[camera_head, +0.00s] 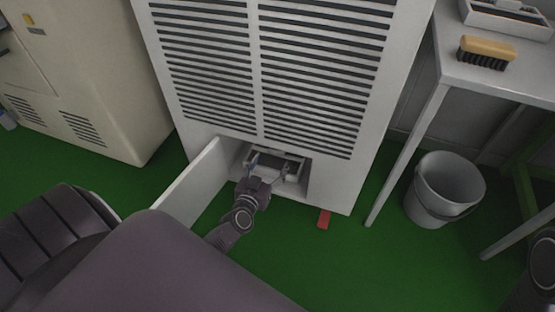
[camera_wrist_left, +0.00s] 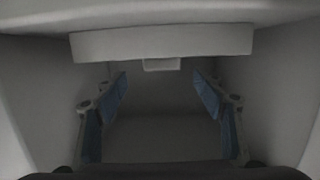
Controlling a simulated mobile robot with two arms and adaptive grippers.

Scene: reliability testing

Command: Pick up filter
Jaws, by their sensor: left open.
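The filter (camera_head: 291,160) appears as a framed grey piece inside the low opening of the white louvered cabinet (camera_head: 340,180). In the left wrist view a pale bar with a small tab (camera_wrist_left: 161,43), which looks like the filter's front edge, spans the upper part of the opening. My left gripper (camera_head: 268,169) reaches into the opening. Its two blue-padded fingers (camera_wrist_left: 160,82) are spread apart with nothing between them, and the bar shows above and beyond them. I cannot tell whether they touch it. My right gripper is not in view.
The cabinet's flap door (camera_head: 190,185) stands open left of my left arm. A red piece (camera_head: 324,219) lies on the green floor. At right, a table (camera_head: 500,75) holds a brush (camera_head: 487,48) and a framed tray (camera_head: 506,18).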

